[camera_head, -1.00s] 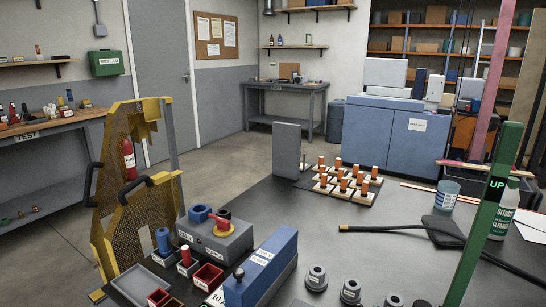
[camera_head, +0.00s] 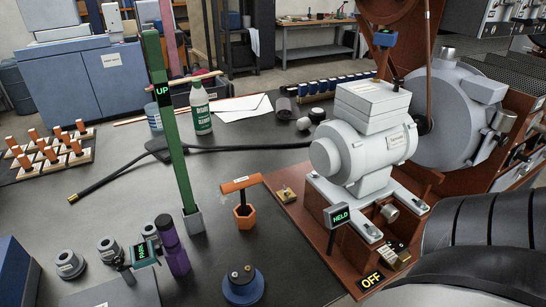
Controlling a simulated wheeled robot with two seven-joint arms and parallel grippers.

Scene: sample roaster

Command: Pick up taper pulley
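A blue round flanged piece (camera_head: 242,287) with two small knobs on its top sits upright on the dark bench at the bottom centre. Several small grey ringed cylinders (camera_head: 70,264) with labels stand at the lower left. No label reads "taper pulley" at this size, so I cannot tell for certain which piece it is. Neither of my gripper's fingertips shows. A large black ridged arm part, mine, fills the lower right corner and hides the bench there.
A grey motor (camera_head: 362,150) stands on a red-brown base with a "HELD" sign (camera_head: 340,218) and an "OFF" sign (camera_head: 371,281). A black hose (camera_head: 250,145) crosses behind.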

